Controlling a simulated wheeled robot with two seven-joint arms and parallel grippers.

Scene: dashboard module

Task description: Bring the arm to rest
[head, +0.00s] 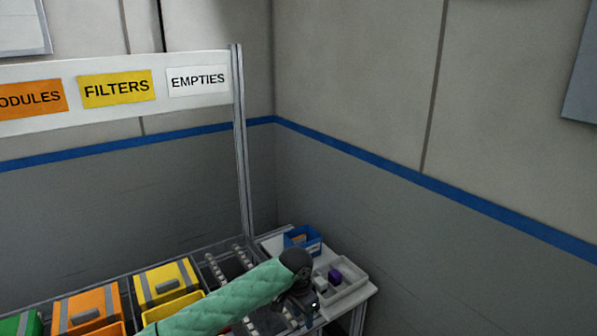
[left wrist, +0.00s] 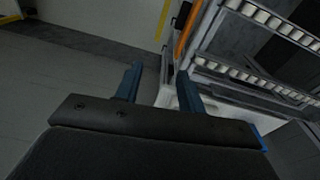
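My left arm (head: 225,295), in a teal padded sleeve, reaches in from the bottom of the head view over the rack. Its dark wrist and left gripper (head: 312,306) are beside the grey tray, small and partly hidden there. In the left wrist view the two blue fingers of the left gripper (left wrist: 160,72) stand apart, with nothing visible held between them. My right gripper is in neither view.
A white side table (head: 366,292) carries a blue bin (head: 313,246) and a grey tray (head: 353,288) with a purple block (head: 335,276). Yellow (head: 166,284) and orange (head: 88,311) bins fill the roller rack at left. A post (head: 242,140) rises behind. Walls close the corner.

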